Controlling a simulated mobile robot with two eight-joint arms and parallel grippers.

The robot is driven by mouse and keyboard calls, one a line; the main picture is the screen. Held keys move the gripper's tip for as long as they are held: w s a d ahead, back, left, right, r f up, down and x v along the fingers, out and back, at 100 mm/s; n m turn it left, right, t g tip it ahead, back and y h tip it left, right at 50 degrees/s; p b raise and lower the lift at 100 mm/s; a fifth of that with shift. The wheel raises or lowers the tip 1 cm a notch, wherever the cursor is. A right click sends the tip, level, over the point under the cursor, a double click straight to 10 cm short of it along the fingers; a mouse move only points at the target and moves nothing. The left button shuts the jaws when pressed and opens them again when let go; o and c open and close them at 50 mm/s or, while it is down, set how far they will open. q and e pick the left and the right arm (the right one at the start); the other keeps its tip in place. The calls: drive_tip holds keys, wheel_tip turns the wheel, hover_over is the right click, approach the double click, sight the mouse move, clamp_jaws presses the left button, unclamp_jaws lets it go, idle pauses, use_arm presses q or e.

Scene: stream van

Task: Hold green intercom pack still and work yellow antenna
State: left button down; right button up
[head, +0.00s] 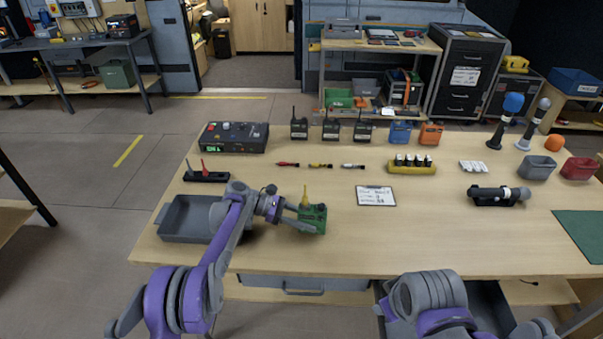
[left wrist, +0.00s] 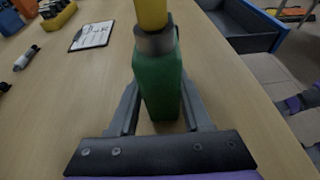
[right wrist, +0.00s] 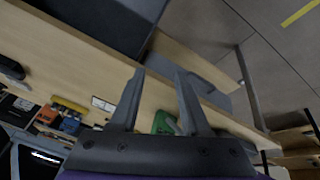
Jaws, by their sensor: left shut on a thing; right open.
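My right gripper (right wrist: 160,85) is open and empty, away from the pack. Part of a green thing (right wrist: 163,121), likely the pack, shows beyond its fingers in the right wrist view.
A grey tray (head: 176,232) lies left of the pack. A clipboard (head: 376,196) lies to the right, with small coloured markers behind. Black radios, a control box (head: 234,137) and a yellow battery holder (head: 411,168) stand farther back. The table's front middle is clear.

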drive_tip(key=w+a+r+n, duration=0.4)
drive_tip(key=w+r+n, duration=0.25)
drive_tip(key=w, duration=0.35)
wheel_tip(320, 180, up, 7)
drive_tip(key=n+g+h, duration=0.2)
drive_tip(key=n, duration=1.7)
hover_over(305, 196)
drive_tip(key=s+a, duration=0.1)
drive_tip(key=s, duration=0.1)
drive_tip(key=shift+y, duration=0.3)
drive_tip(key=x, duration=1.2)
drive_tip(key=shift+w, duration=0.3)
drive_tip(key=shift+r, duration=0.1)
clamp_jaws()
